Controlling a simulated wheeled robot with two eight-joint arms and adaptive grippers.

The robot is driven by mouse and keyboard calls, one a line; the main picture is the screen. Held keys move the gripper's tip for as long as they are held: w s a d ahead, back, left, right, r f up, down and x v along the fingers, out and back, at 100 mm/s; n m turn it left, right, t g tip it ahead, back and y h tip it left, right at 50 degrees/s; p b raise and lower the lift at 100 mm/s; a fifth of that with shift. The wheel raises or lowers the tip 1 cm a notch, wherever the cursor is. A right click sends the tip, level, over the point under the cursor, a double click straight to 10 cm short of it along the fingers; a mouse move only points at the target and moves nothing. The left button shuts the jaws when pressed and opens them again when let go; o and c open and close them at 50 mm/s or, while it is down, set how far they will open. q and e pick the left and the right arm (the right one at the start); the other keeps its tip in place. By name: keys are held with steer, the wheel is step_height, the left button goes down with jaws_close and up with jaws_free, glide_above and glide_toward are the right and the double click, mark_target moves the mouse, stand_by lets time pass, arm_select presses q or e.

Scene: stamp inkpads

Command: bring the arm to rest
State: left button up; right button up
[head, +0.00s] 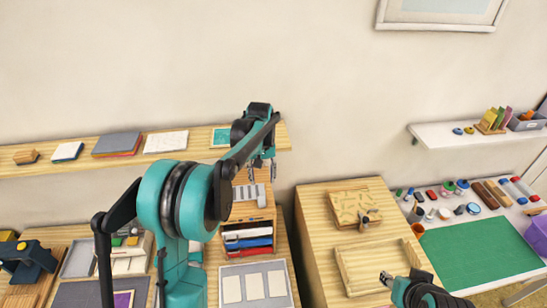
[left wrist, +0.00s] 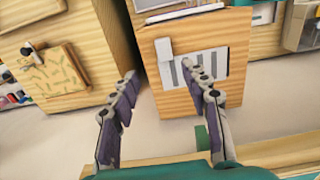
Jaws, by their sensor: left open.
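My left arm rises from the bottom left of the head view, and its gripper (head: 262,163) hangs in front of the wall shelf's right end, above the wooden drawer unit (head: 249,211). In the left wrist view my left gripper (left wrist: 158,76) is open, with its two dark fingers apart and nothing between them. Behind the fingers is a wooden cabinet side with a striped panel (left wrist: 208,72). My right gripper (head: 387,279) is low at the bottom right, in front of the wooden tray (head: 345,271); its jaws are too small to judge.
The wall shelf (head: 63,165) holds pads and a wooden block. A patterned board (head: 345,204) lies on the wooden cabinet. The right table has a green mat (head: 476,249) and several bottles and rollers. A white shelf (head: 440,134) hangs at right. A gap separates the desk and cabinet.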

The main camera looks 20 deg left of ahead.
arm_select(q)
steer(key=s+d+f+m+t+b, duration=0.1)
steer(key=s+d+f+t+b, duration=0.1)
steer(key=s+b, duration=0.4)
steer(key=s+d+f+m+t+b, duration=0.1)
steer(key=s+d+f+b, duration=0.15)
steer(key=s+b, duration=0.45)
steer(key=s+d+f+m+t+b, duration=0.2)
steer(key=s+f+m+t+b, duration=0.1)
steer(key=s+f+b, duration=0.9)
step_height(320, 180, down, 3)
steer(key=shift+s+d+f+t, duration=0.15)
steer(key=shift+s+f+t, duration=0.05)
steer(key=shift+s+t, duration=0.4)
